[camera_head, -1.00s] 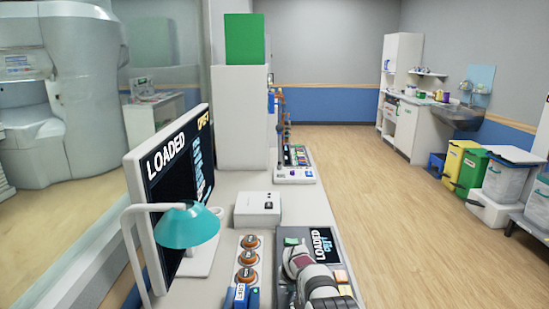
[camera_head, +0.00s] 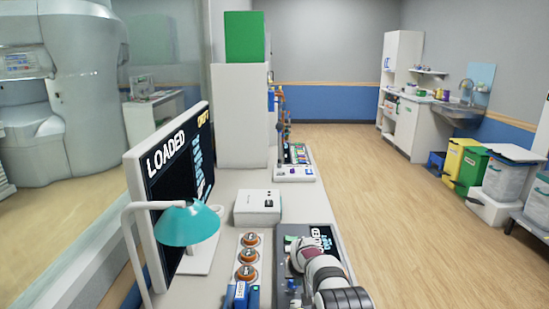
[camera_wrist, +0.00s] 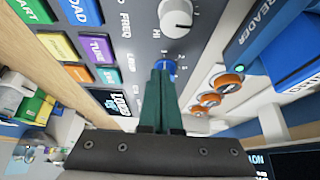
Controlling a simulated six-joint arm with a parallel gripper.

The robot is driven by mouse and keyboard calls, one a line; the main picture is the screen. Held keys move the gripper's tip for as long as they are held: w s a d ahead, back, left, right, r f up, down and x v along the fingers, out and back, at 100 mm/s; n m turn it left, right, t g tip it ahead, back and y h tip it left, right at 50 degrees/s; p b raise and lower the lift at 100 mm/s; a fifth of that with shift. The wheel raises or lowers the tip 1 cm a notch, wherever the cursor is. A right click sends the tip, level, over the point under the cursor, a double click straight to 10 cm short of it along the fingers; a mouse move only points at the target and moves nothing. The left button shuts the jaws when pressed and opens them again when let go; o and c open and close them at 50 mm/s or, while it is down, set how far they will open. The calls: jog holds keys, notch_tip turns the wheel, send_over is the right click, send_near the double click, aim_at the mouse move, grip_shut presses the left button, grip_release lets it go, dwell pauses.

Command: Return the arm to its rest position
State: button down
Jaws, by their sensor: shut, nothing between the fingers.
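My gripper (camera_wrist: 160,78) shows in the wrist view as two dark green fingers pressed together, with nothing between them. It points toward a grey console panel (camera_wrist: 120,20) with a white FREQ knob (camera_wrist: 176,17) and a blue knob (camera_wrist: 168,68); the blue knob is partly hidden behind the fingertips. I cannot tell whether the fingertips touch it. In the head view my white and grey arm lies over the dark console (camera_head: 318,231) at the bottom right of the desk and partly covers its LOADED display. The fingertips are not clear there.
A monitor (camera_head: 168,190) reading LOADED and a teal lamp (camera_head: 188,224) stand left of the arm. A white box (camera_head: 257,206) and a strip with orange-ringed knobs (camera_head: 247,256) are beside the console. The floor (camera_head: 400,220) to the right is clear.

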jog(key=s+d+r+m+g, duration=0.1)
jog(key=s+r, duration=0.9)
jog(key=r, duration=0.2)
jog(key=s+r+m+g, duration=0.1)
jog(key=s+r, duration=0.2)
jog(key=s, duration=0.5)
jog(key=s+r+m+g, duration=0.1)
jog(key=s+r, duration=0.1)
jog(key=s, duration=0.7)
jog(key=s+a+f+m+g+y, duration=0.1)
jog(key=s+f+m+g, duration=0.1)
jog(key=s, duration=2.2)
jog(key=shift+f+m+g+y, duration=0.3)
jog(key=shift+g+y, duration=0.1)
jog(key=shift+g, duration=0.1)
